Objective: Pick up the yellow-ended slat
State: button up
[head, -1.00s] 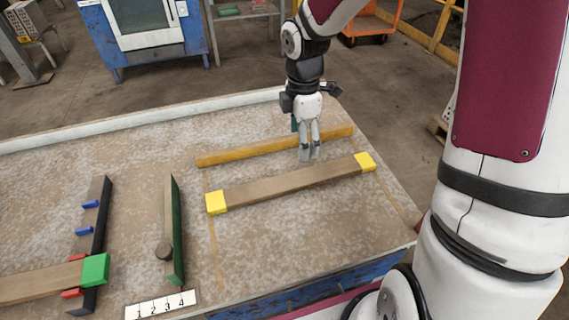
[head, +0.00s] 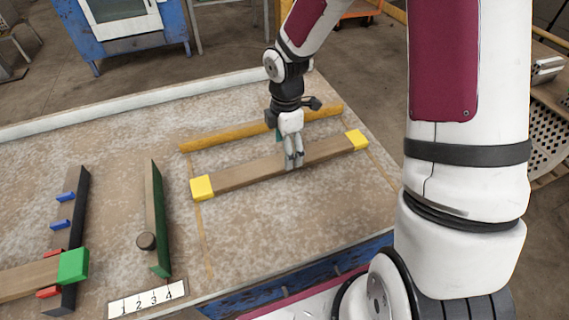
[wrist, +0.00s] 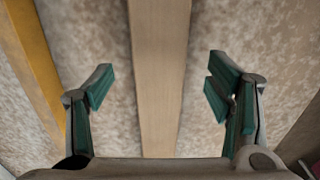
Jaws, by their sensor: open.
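The yellow-ended slat (head: 245,174) lies flat on the speckled table, a brown wooden bar with a yellow block at each end. My gripper (head: 293,165) is over its middle, pointing down, in the head view. In the wrist view the slat (wrist: 160,80) runs up the picture between the two green-padded fingers of my gripper (wrist: 165,95). The fingers are apart, with a gap on each side of the wood. The slat's yellow ends are outside the wrist view. Whether the fingertips reach down beside the wood is hard to tell.
An ochre bar (head: 215,140) lies behind the slat and also shows at left in the wrist view (wrist: 35,60). A green-sided board (head: 157,220) with a round knob, a green-ended slat (head: 73,265) and a numbered strip (head: 147,300) are to the left. Table (head: 270,225) in front is clear.

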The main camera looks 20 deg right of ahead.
notch_tip(320, 180, down, 4)
jog(key=shift+a+r+b, duration=0.15)
jog(key=shift+b, duration=0.55)
jog(key=shift+r, duration=0.1)
jog(key=c, duration=1.5)
jog(key=shift+r, duration=0.1)
jog(key=shift+c, duration=0.2)
jog(key=shift+w+r+p, duration=0.1)
jog(key=shift+r+p, duration=0.35)
jog(key=shift+r, duration=0.15)
jog(key=shift+s+r+p, duration=0.3)
jog(key=shift+r+p, duration=0.05)
jog(key=shift+r, duration=0.3)
jog(key=shift+s+r+p, duration=0.3)
jog(key=shift+r+p, duration=0.05)
jog(key=shift+r, duration=0.25)
jog(key=s, duration=0.4)
jog(key=s+p, duration=0.1)
jog(key=s, duration=0.3)
jog(key=s+r+p, duration=0.1)
jog(key=s, duration=0.3)
jog(key=shift+s+r+p, duration=0.1)
jog(key=shift+s+p, duration=0.15)
jog(key=shift+p, duration=1.35)
